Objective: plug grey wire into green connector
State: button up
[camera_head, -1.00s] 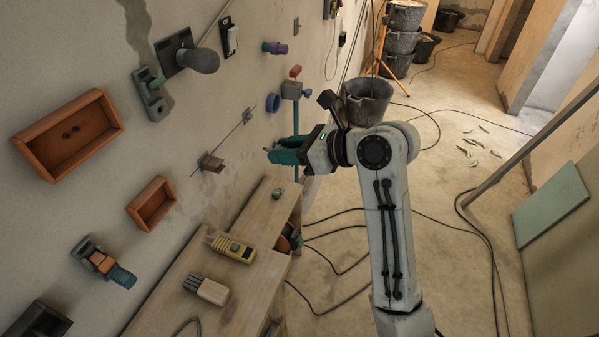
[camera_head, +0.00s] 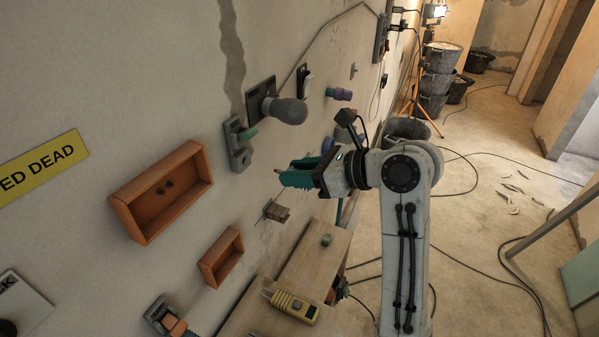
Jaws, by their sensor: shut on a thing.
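My gripper (camera_head: 291,174) has teal fingers and reaches left toward the wall, above the bench's far end. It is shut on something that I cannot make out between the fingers. A small green piece (camera_head: 326,240) lies on the bench below my gripper. I cannot tell which of these green parts is the connector. No loose grey wire is clearly visible. A thin grey line runs along the wall (camera_head: 330,30).
Orange boxes (camera_head: 203,192) (camera_head: 239,257) and a grey knob (camera_head: 288,110) stick out from the wall. The wooden bench (camera_head: 310,265) holds a yellow meter (camera_head: 295,305). Stacked buckets (camera_head: 438,58) stand at the back. Black cables cross the open floor on the right (camera_head: 480,240).

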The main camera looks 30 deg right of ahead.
jog(key=shift+w+a, duration=0.8)
jog(key=shift+w, duration=0.3)
jog(key=shift+w+a, duration=0.8)
jog(key=shift+w, duration=0.3)
jog(key=shift+w+a, duration=0.2)
jog(key=shift+w, duration=0.05)
jog(key=shift+w+a, duration=0.65)
jog(key=shift+w, duration=0.3)
jog(key=shift+w+a, duration=0.2)
dwell(0.4)
jog(key=o, duration=1.1)
jog(key=shift+o, duration=0.2)
jog(key=shift+s+d, duration=0.1)
jog(key=b+v, duration=0.1)
jog(key=v, duration=0.9)
jog(key=shift+s+d+r+b, duration=0.15)
jog(key=shift+s+r+b, duration=0.05)
jog(key=shift+b, duration=0.15)
